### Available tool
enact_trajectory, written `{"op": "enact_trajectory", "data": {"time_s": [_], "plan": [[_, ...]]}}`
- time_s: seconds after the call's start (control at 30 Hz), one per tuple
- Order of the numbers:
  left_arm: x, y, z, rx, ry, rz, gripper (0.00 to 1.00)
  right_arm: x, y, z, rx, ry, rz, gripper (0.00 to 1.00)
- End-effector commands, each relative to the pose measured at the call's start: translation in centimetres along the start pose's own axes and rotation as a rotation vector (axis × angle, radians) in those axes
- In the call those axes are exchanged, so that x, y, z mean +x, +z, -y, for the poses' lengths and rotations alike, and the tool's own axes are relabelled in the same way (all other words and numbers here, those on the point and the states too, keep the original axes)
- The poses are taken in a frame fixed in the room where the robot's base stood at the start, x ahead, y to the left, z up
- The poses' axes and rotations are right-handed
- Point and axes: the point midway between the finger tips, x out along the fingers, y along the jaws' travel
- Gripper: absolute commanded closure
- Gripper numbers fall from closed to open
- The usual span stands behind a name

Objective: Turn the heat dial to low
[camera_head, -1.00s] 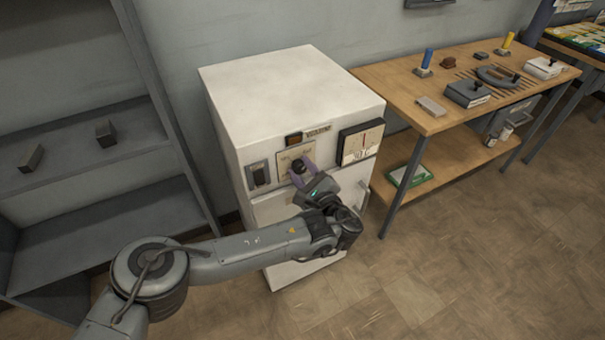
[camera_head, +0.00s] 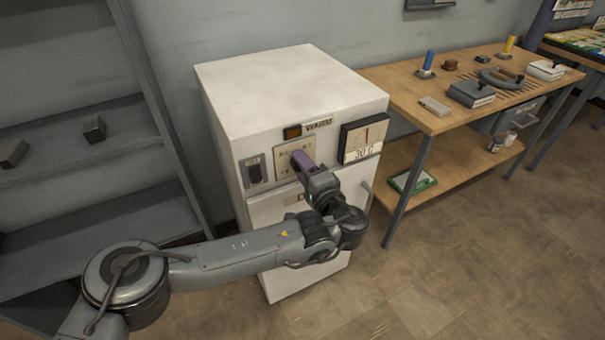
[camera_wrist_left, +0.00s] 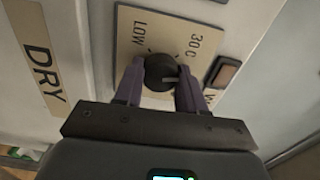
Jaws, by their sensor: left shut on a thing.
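The heat dial (camera_wrist_left: 160,72) is a round black knob on a beige plate (camera_wrist_left: 127,60) of a white cabinet (camera_head: 290,90). In the left wrist view the plate reads LOW and 30 C, with another partly hidden label. A pale mark on the knob points right in that view, away from LOW. My left gripper (camera_wrist_left: 161,76) is shut on the dial, one purple finger on each side. In the head view the left gripper (camera_head: 301,162) is turned edge-on and hides the dial. My right gripper is not in view.
A gauge (camera_head: 362,140) with a red needle is right of the plate, and a black switch (camera_head: 255,170) is left of it. A DRY label (camera_wrist_left: 40,70) is on the cabinet front. A wooden workbench (camera_head: 440,120) stands right, grey shelves (camera_head: 60,130) left.

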Motion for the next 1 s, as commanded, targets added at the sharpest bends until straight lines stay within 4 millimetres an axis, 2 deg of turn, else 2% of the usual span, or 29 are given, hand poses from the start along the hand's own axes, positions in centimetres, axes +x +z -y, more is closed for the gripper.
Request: {"op": "enact_trajectory", "data": {"time_s": [0.03,0.37,1.0], "plan": [[0.0,0.1,-0.6,-0.046,0.001,0.000,0.91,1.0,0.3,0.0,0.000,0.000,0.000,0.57],[0.0,0.0,-0.7,-0.359,0.001,-0.001,0.91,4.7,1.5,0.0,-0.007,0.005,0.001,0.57],[0.0,0.1,-0.5,-0.966,-0.001,0.001,0.91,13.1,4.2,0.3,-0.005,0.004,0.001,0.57]]}}
